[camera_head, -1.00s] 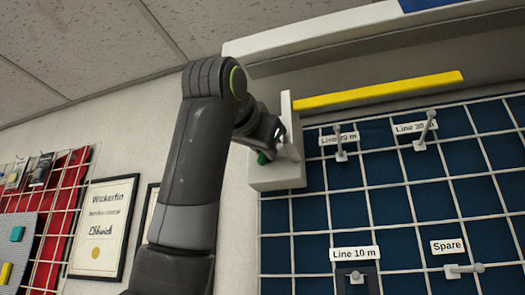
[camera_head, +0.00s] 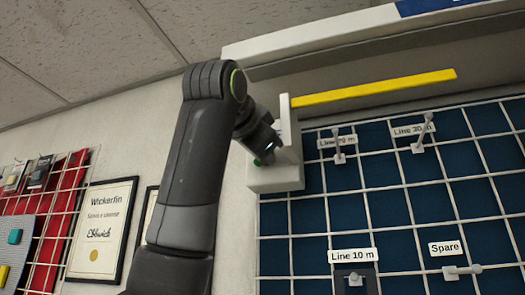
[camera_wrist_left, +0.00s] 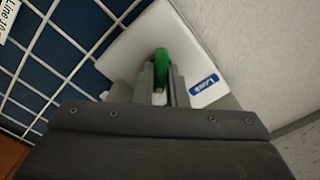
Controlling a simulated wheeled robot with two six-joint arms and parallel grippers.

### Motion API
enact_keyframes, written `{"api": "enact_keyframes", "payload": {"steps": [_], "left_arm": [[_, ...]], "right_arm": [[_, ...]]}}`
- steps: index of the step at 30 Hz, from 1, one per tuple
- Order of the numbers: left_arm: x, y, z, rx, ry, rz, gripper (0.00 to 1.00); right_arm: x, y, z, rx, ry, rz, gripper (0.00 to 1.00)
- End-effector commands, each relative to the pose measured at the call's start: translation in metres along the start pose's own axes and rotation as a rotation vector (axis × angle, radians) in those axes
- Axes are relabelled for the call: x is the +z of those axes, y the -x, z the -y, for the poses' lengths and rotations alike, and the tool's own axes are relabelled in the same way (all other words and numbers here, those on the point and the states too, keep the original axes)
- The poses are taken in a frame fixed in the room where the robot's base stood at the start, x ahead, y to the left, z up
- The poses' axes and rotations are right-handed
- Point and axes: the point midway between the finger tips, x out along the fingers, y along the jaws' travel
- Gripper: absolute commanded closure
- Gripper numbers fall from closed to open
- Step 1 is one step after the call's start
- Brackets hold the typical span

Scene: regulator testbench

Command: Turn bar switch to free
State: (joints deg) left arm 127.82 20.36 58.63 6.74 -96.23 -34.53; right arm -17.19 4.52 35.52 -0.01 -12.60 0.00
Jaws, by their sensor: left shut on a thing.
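A white box (camera_head: 275,178) with an upright white plate stands at the left edge of the blue grid panel, with a yellow bar (camera_head: 375,87) reaching right from it. My left gripper (camera_head: 274,150) is at this box, and its fingertips are partly hidden. In the left wrist view, the gripper (camera_wrist_left: 160,85) is shut on a green handle (camera_wrist_left: 162,65) in front of a white plate (camera_wrist_left: 140,50). A blue label (camera_wrist_left: 204,84) beside the handle is too small to read surely. My right gripper is not in view.
The grid panel (camera_head: 390,215) carries small levers under labels "Line 30 m" (camera_head: 413,130), "Line 10 m" (camera_head: 352,255) and "Spare" (camera_head: 445,248). A framed certificate (camera_head: 102,230) hangs on the left wall. A white beam (camera_head: 320,37) runs above the bar.

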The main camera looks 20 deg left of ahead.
Motion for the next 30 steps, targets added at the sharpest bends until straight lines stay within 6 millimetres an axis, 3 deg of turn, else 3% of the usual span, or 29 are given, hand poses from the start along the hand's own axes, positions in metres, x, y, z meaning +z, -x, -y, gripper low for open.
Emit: {"api": "enact_keyframes", "payload": {"steps": [4,5,9,20,26,30], "left_arm": [[-0.002,0.002,0.002,-0.007,-0.001,-0.007,1.00],[-0.002,0.002,0.002,-0.007,-0.001,-0.007,0.85],[-0.002,0.001,0.002,-0.005,0.000,-0.005,0.67],[0.000,0.004,0.000,-0.002,0.001,-0.003,0.66],[0.003,0.035,-0.003,-0.004,0.001,-0.004,0.66],[0.003,0.070,-0.003,-0.005,0.002,-0.006,0.66]], "right_arm": [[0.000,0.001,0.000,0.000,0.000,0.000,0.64],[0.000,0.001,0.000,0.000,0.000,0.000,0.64],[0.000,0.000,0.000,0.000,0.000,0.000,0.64],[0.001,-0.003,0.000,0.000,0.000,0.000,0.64],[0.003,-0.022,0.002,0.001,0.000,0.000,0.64],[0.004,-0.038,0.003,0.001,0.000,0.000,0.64]]}}
